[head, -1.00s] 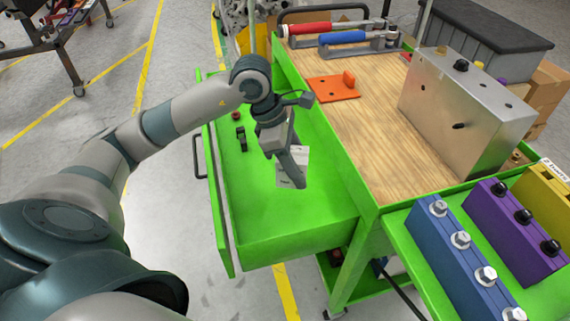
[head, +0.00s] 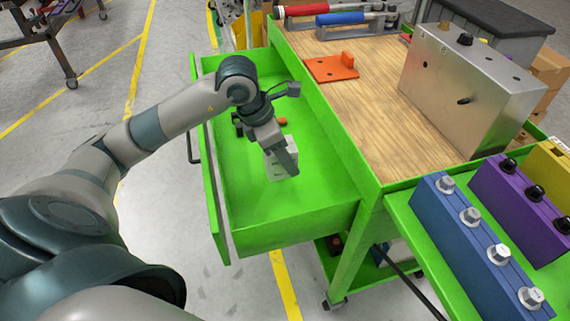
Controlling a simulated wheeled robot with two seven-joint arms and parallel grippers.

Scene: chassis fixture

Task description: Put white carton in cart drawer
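The white carton (head: 278,160) is inside the open green cart drawer (head: 292,216), near its middle, partly hidden behind my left gripper (head: 289,168). The carton is low in the drawer; I cannot tell whether it touches the drawer floor. My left gripper points down at the carton, with its finger against or just in front of it. Its far finger is hidden, so I cannot tell whether it is shut on the carton. My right gripper is not in view.
Small dark parts and an orange-tipped item (head: 281,121) lie farther back in the drawer. The wooden cart top (head: 370,110) holds a metal box (head: 465,90) and an orange bracket (head: 333,68). The drawer's front part is clear.

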